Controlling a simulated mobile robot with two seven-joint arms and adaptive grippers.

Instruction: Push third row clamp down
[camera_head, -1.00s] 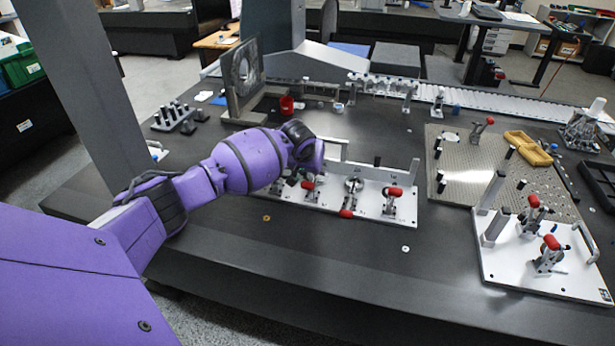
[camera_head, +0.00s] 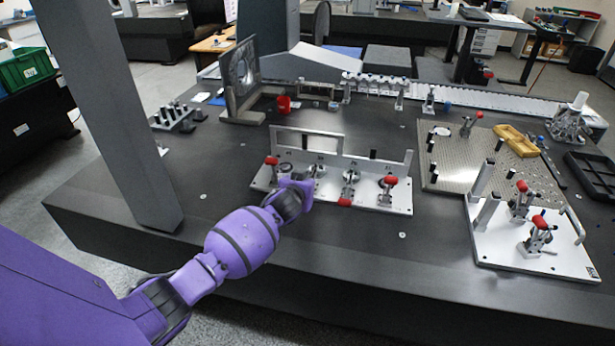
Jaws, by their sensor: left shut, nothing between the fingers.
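A white fixture plate (camera_head: 404,204) near the table's front carries a row of toggle clamps. The first clamp's red handle (camera_head: 271,160) shows at the left end. The second clamp (camera_head: 318,169) is partly behind my gripper, and its handle is hidden. The third clamp (camera_head: 350,178) has its red handle (camera_head: 344,202) low, at the plate's front edge. The fourth clamp (camera_head: 388,188) has its red handle raised. My left gripper (camera_head: 301,188) is shut and empty at the plate's front edge, left of the third clamp; its fingertips are hard to make out. My right gripper is out of view.
At the right stand a white plate (camera_head: 500,252) with two red-handled clamps and a perforated plate (camera_head: 450,175) with a yellow tray (camera_head: 516,141). A grey column (camera_head: 110,110) rises at the left. The dark table (camera_head: 360,255) is bare in front of the fixture.

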